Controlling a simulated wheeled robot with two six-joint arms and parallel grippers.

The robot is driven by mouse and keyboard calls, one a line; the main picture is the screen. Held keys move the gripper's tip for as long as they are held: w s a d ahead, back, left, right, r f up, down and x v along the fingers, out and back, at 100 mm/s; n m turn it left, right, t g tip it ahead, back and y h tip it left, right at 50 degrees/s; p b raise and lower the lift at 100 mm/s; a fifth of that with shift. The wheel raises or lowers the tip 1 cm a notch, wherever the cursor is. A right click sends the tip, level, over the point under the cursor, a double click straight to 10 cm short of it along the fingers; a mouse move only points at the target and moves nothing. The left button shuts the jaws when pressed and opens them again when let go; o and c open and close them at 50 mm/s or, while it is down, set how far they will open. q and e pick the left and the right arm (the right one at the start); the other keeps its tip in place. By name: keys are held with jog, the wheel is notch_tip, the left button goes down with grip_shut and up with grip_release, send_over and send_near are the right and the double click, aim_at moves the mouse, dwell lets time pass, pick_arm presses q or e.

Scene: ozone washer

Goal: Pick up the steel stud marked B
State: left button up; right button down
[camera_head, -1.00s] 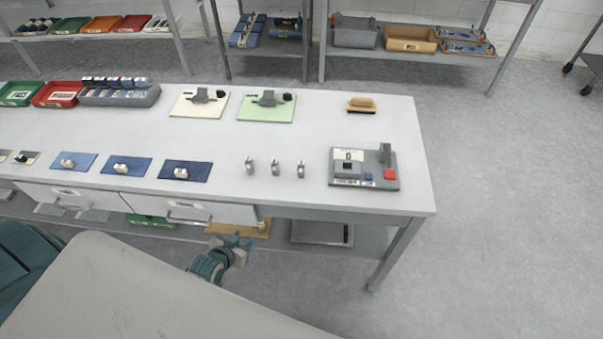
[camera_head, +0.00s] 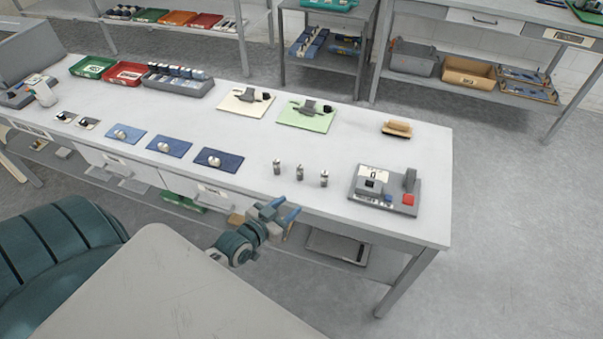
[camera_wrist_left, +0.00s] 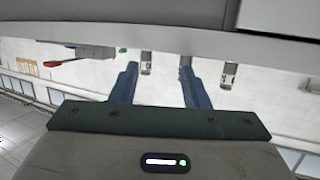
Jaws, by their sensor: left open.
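Three small steel studs stand upright in a row near the front of the white bench: a left stud (camera_head: 277,167), a middle stud (camera_head: 299,172) and a right stud (camera_head: 324,178). Their letters are too small to read, so I cannot tell which is B. My left gripper (camera_head: 281,212) is open and empty at the bench's front edge, short of the studs. The left wrist view looks upside down; there the open fingers (camera_wrist_left: 159,72) point at the studs. One stud (camera_wrist_left: 146,62) shows between the fingertips, one is partly behind a finger, another (camera_wrist_left: 228,75) is outside.
A grey device with a red button (camera_head: 386,189) stands right of the studs. Blue mats (camera_head: 219,160) with small parts lie to their left. White and green boards (camera_head: 306,115) and a brush (camera_head: 397,128) lie behind. The bench top (camera_head: 330,150) around the studs is clear.

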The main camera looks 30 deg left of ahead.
aim_at(298, 170)
pick_arm(q)
jog(key=a+t, duration=0.1)
jog(key=w+a+r+t, duration=0.1)
jog(key=w+a+r+n+y, duration=0.1)
jog(key=shift+a+r+t, duration=0.1)
jog(key=shift+a+t, duration=0.3)
jog(key=w+b, duration=0.1)
jog(key=w, duration=0.4)
jog(key=shift+w, duration=0.35)
jog(key=w+b, duration=0.2)
jog(key=w, duration=0.2)
jog(key=shift+w+d, duration=0.15)
jog(key=shift+w, duration=0.25)
jog(key=shift+r, duration=0.15)
pick_arm(e)
jog(key=f, duration=0.3)
jog(key=shift+a+f, duration=0.2)
jog(key=shift+a, duration=0.1)
pick_arm(q)
jog(key=shift+s, duration=0.1)
jog(key=shift+c, duration=0.9)
grip_shut()
